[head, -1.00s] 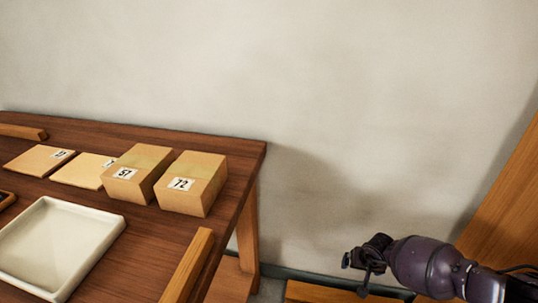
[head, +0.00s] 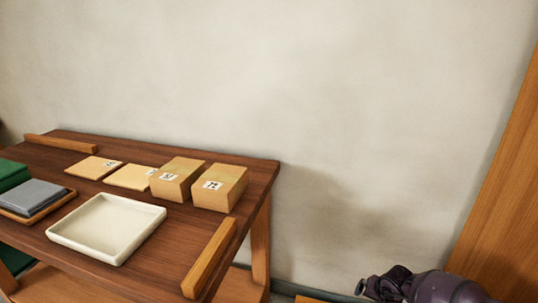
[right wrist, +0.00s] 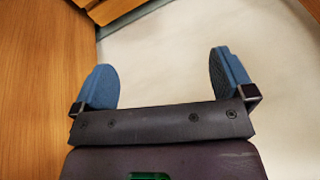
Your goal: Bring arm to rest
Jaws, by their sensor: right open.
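My right arm comes in at the lower right of the head view, with the right gripper (head: 370,287) at its left end, near the bottom edge. It is off to the right of the wooden table (head: 150,278) and apart from it. In the right wrist view the right gripper (right wrist: 165,85) has its two blue fingers spread wide, with nothing between them. Pale wall shows beyond the fingers. My left gripper is in neither view.
The table holds two numbered boxes (head: 220,190), two flat tan pieces (head: 94,168), a white tray (head: 64,242), a grey stack (head: 32,195) and a green item (head: 10,173). A wooden panel (head: 505,190) stands at the right. The wall (head: 330,100) is bare.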

